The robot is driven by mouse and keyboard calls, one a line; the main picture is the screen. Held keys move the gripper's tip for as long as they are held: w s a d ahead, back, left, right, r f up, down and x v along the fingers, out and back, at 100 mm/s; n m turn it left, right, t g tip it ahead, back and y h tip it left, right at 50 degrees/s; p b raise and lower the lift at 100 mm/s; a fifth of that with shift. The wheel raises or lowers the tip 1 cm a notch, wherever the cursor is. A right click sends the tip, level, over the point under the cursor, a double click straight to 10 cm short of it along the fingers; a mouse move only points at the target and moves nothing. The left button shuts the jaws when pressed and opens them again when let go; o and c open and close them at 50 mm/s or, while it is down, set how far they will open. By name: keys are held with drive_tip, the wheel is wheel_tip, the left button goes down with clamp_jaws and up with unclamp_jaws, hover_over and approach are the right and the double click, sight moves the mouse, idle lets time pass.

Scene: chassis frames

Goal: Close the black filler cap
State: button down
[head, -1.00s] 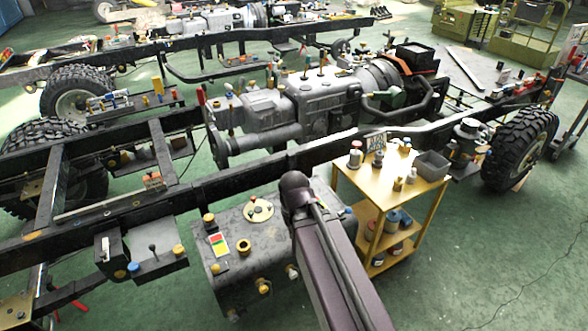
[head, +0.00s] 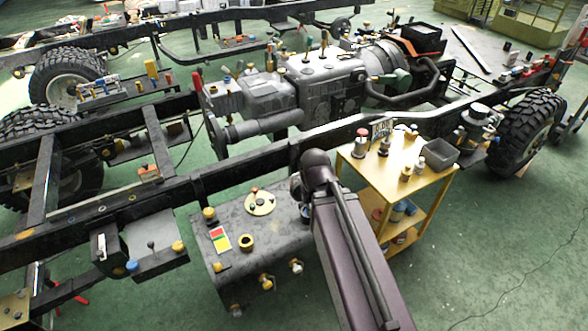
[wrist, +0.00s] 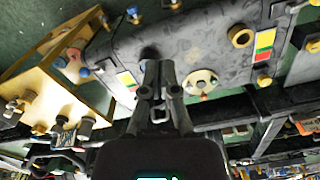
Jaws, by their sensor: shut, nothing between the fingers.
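The dark grey tank (head: 240,260) lies below the frame rail. In the wrist view, my gripper (wrist: 159,64) is shut and empty over the tank, left of the cream plate (wrist: 200,82). A small dark round shape (wrist: 148,51) shows just beyond the fingertips. It may be the black filler cap, but I cannot tell whether it is open or closed, or touched. My arm hides the tank's right part in the head view.
A yellow cart (head: 385,175) with a grey bin (head: 440,155) and bottles stands right of the tank. The black chassis rail (head: 240,168) runs behind the tank. Yellow knobs (head: 267,282) stick out of the tank's front. Green floor is open at the lower right.

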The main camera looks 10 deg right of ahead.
drive_tip(key=w+n+t+y+b, duration=0.1)
drive_tip(key=w+n+t, duration=0.2)
drive_tip(key=w, duration=2.6)
drive_tip(key=shift+w+d+f+n, duration=0.2)
drive_tip(key=shift+n, duration=0.1)
drive_tip(key=shift+f, duration=0.15)
drive_tip(key=d+b+x, duration=0.1)
drive_tip(key=b+x, duration=0.9)
drive_tip(key=shift+s+d+r+p, duration=0.1)
drive_tip(key=shift+s+r+p, duration=0.05)
drive_tip(key=shift+s, duration=0.85)
drive_tip(key=shift+s+d+r+p, duration=0.1)
drive_tip(key=shift+s+r+p, duration=0.05)
drive_tip(key=shift+s, duration=0.85)
